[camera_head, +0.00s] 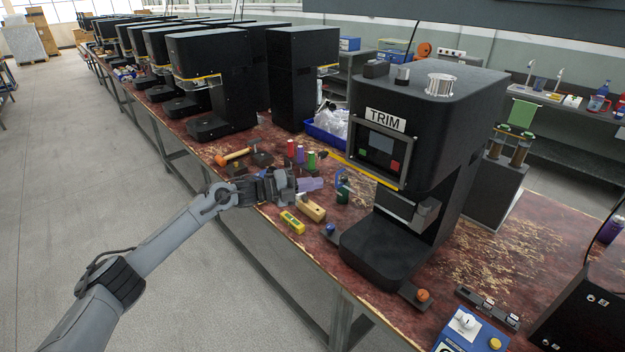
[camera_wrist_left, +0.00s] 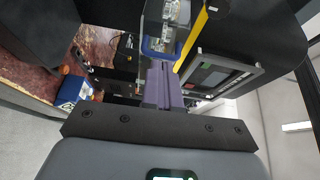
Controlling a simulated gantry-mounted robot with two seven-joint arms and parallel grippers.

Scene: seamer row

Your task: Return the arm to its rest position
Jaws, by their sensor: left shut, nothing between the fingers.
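My left arm (camera_head: 170,240) reaches in from the lower left of the head view, over the front edge of the worktable. My left gripper (camera_head: 314,184) is above the table among small tools, left of the black TRIM machine (camera_head: 470,95). Its purple fingers are together and empty. In the left wrist view the shut fingers (camera_wrist_left: 163,72) stand in the middle, with the machine's screen frame (camera_wrist_left: 222,75) to their right. My right gripper is not in view.
A blue bin (camera_head: 325,136) is behind. Open floor (camera_head: 80,150) is at the left.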

